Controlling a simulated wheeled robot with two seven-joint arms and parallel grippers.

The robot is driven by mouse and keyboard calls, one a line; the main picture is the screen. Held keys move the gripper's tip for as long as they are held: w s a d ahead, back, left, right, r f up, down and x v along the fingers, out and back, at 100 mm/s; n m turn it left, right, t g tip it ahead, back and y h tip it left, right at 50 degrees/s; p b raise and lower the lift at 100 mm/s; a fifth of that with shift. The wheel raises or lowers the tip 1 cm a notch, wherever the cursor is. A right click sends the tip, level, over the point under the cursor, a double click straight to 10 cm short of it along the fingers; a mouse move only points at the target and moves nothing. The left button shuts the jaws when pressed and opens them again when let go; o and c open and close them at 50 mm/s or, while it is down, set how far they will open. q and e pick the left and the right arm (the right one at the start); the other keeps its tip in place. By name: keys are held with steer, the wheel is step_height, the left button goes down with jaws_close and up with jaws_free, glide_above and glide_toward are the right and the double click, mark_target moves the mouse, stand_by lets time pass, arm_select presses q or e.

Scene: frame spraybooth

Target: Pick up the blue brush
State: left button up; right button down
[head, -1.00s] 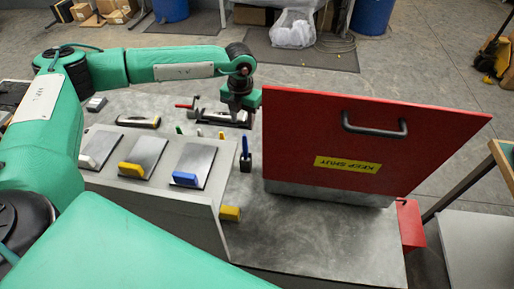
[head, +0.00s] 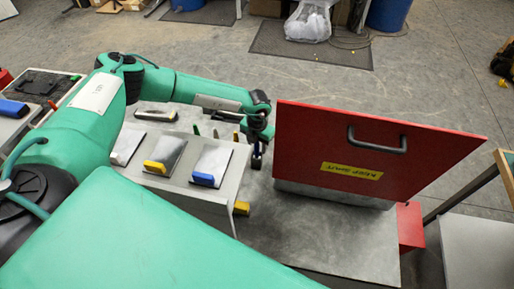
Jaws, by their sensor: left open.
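A small upright item with a blue handle (head: 258,149), which looks like the blue brush, stands in a dark holder (head: 256,163) on the grey worktop, just left of the red panel. My left gripper (head: 259,138) is right above it, pointing down, and hides its upper part. The jaws are open; the picture is too small to tell whether they are around the handle or just over it. My right gripper is out of view.
The red "KEEP SHUT" panel (head: 378,155) stands close to the right of the gripper. To the left, a raised grey stand (head: 212,212) bears plates with a yellow (head: 154,166) and a blue grip (head: 204,179). The worktop (head: 310,235) in front is clear.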

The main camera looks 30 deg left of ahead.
arm_select(q)
steer(key=shift+f, duration=0.3)
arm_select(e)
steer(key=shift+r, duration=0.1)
arm_select(q)
jaws_close()
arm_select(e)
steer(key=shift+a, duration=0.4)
arm_select(q)
steer(key=shift+r, duration=0.15)
